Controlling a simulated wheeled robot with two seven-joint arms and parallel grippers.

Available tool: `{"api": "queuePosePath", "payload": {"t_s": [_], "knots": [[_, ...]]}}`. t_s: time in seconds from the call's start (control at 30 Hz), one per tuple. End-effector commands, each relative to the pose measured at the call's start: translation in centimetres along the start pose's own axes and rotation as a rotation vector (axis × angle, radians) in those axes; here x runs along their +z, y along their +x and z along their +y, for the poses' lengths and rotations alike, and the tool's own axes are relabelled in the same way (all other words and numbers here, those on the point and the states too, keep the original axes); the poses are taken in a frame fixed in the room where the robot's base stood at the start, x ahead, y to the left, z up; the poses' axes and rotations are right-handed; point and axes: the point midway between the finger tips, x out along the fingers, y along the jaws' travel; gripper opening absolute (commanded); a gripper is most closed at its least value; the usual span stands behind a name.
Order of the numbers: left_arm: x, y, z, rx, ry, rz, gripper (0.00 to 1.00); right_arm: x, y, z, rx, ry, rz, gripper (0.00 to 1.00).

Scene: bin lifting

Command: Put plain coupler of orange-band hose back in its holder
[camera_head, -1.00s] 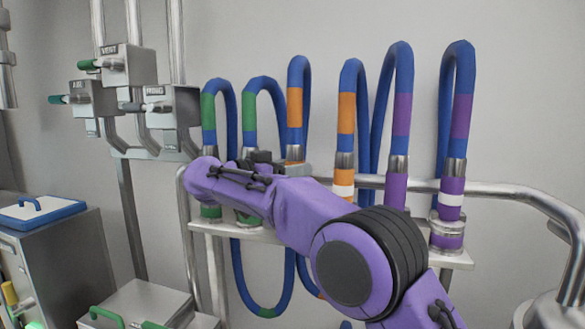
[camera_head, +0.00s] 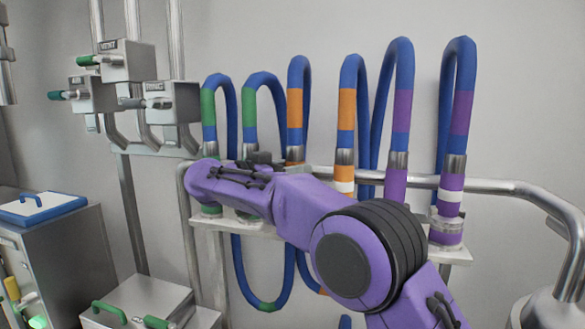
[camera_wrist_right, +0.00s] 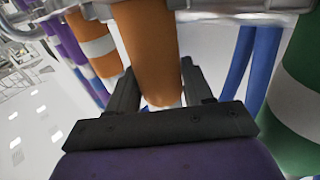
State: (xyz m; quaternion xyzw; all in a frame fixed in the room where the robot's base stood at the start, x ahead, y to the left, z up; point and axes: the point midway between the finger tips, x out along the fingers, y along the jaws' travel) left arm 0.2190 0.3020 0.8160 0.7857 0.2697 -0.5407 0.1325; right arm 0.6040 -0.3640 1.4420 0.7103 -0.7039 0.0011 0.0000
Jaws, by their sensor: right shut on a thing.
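The plain orange coupler (camera_wrist_right: 148,45) is between the fingers of my right gripper (camera_wrist_right: 157,78) in the right wrist view. The gripper is shut on it. In the head view my arm hides this coupler; the silver ferrule and blue orange-band hose (camera_head: 295,108) rise above my right gripper (camera_head: 264,160). The coupler's far end reaches the metal holder edge at the top of the wrist view; I cannot tell whether it is seated. The other orange-band hose (camera_head: 346,108) has a white-banded orange coupler (camera_head: 343,187) to the right. My left gripper is not in view.
Green-band hoses (camera_head: 208,104) stand close on the left and purple-band hoses (camera_head: 402,110) on the right. A metal rail (camera_head: 490,187) runs along the holder shelf (camera_head: 457,254). Valve boxes (camera_head: 172,103) are on the left wall; lidded bins stand below.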

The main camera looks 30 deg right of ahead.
Motion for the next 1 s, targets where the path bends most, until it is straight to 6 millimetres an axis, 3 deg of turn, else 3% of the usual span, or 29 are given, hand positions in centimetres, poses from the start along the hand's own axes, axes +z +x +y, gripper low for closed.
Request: {"api": "queuePosePath", "payload": {"t_s": [0.17, 0.2, 0.27, 0.53, 0.63, 1.0], "knots": [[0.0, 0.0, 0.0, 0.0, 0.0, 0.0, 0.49, 0.1, 0.0, 0.0, 0.0, -0.001, -0.001, 0.09], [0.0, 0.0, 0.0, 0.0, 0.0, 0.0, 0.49, 0.1, 0.0, 0.0, 0.0, -0.002, -0.001, 0.64], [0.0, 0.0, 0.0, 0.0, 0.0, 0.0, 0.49, 0.1, 0.0, 0.0, 0.0, -0.002, -0.001, 0.81], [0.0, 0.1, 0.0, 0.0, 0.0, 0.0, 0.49, 0.2, -0.1, 0.0, 0.0, -0.003, -0.003, 0.81], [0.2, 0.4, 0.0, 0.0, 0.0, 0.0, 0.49, 0.4, -1.0, -0.1, -0.001, -0.002, -0.001, 0.81], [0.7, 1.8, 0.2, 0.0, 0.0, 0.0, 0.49, 0.2, -9.1, -0.1, -0.001, 0.0, 0.002, 0.81]]}}
